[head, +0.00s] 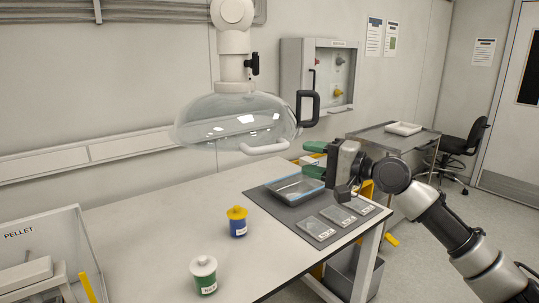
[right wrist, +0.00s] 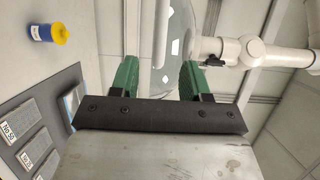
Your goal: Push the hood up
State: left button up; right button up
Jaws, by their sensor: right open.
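The hood (head: 225,122) is a clear dome hanging from a white jointed arm over the table. In the right wrist view, the hood (right wrist: 178,40) and a pale bar, likely the white handle (right wrist: 162,35), show beyond and between the open fingers (right wrist: 158,70). No contact is visible. My left gripper is out of view.
Below stand a blue jar with a yellow lid (head: 237,222) and a green jar with a white lid (head: 203,275). A grey mat (head: 270,205) holds a tray (head: 294,188) and labelled plates (head: 338,215). A clear-walled pellet box (head: 85,250) is at left.

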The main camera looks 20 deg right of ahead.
aim_at(274, 150)
jog(key=p+x, duration=0.3)
jog(key=x, duration=0.6)
jog(key=shift+w+a+r, duration=0.1)
jog(key=shift+a+r, duration=0.05)
jog(key=shift+w+a, duration=0.45)
jog(key=shift+w, duration=0.15)
jog(key=shift+c, duration=0.3)
grip_shut()
